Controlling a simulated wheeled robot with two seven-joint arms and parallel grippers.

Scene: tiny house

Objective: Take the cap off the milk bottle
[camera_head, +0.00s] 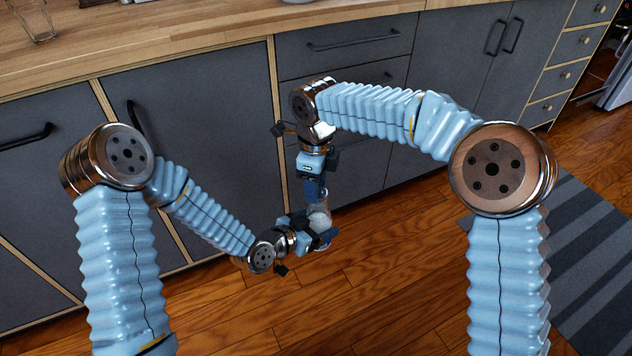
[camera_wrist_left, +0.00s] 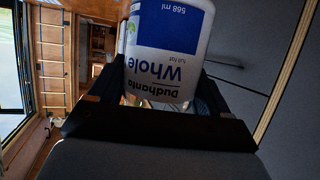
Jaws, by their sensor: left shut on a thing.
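The milk bottle (camera_head: 319,217) is a small pale shape in the head view, in front of the cabinets and above the floor. In the left wrist view the bottle (camera_wrist_left: 168,45) fills the upper middle. Its white and blue label reads "Whole" upside down. My left gripper (camera_head: 325,234) is shut on the bottle's body, with dark fingers on both sides of it. My right gripper (camera_head: 314,190) points down from above, with its fingers at the bottle's top. The cap is hidden in both views. I cannot tell whether the right fingers are shut on it.
Grey cabinets (camera_head: 215,120) with dark handles stand behind both grippers, under a wooden counter (camera_head: 180,40). A clear glass (camera_head: 35,18) stands on the counter at far left. The wooden floor (camera_head: 380,290) below is bare. A striped rug (camera_head: 590,240) lies at right.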

